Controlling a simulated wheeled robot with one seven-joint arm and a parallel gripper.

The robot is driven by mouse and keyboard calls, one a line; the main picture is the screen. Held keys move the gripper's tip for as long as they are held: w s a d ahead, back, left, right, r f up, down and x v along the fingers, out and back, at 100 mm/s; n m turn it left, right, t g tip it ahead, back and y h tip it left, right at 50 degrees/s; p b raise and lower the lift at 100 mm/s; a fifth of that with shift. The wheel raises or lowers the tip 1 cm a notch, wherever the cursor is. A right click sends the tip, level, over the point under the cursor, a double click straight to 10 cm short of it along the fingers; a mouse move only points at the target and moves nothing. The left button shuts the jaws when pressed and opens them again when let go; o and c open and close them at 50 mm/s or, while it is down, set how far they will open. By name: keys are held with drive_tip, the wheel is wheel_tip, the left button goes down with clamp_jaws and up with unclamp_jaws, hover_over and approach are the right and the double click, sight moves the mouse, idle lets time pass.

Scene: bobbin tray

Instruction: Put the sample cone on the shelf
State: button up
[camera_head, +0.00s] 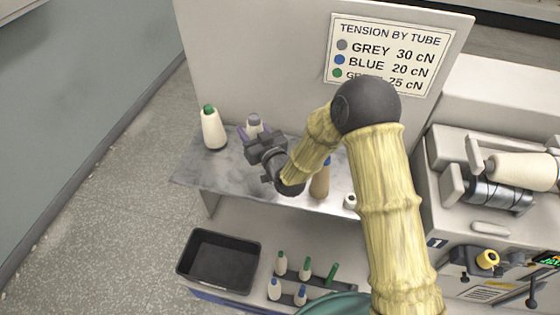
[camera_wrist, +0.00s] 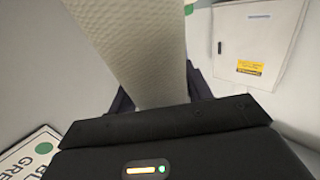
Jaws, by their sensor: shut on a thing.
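My gripper (camera_head: 258,138) is shut on a cream cone with a grey-violet top (camera_head: 254,120), over the left-middle part of the grey metal shelf (camera_head: 232,172). In the wrist view the cream textured body of the held cone (camera_wrist: 135,45) rises between the dark jaws. I cannot tell whether its base touches the shelf, as the gripper hides it. A cream cone with a green top (camera_head: 213,130) stands upright at the shelf's left end. A brown cone with a blue top (camera_head: 320,182) stands right of the gripper, partly hidden by my arm.
A small white spool (camera_head: 350,202) sits at the shelf's right. A tension sign (camera_head: 385,52) hangs on the panel behind. Below are a black bin (camera_head: 218,258) and several small green- and blue-topped tubes (camera_head: 281,263). A winding machine (camera_head: 490,200) stands at right. The shelf's front left is clear.

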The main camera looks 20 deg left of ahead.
drive_tip(key=shift+f+p, duration=0.5)
drive_tip(key=shift+f, duration=2.15)
wheel_tip(320, 180, down, 4)
drive_tip(key=shift+f+p, duration=0.1)
drive_tip(key=shift+p, duration=0.4)
drive_tip(key=o, duration=1)
drive_tip(key=shift+s, duration=0.1)
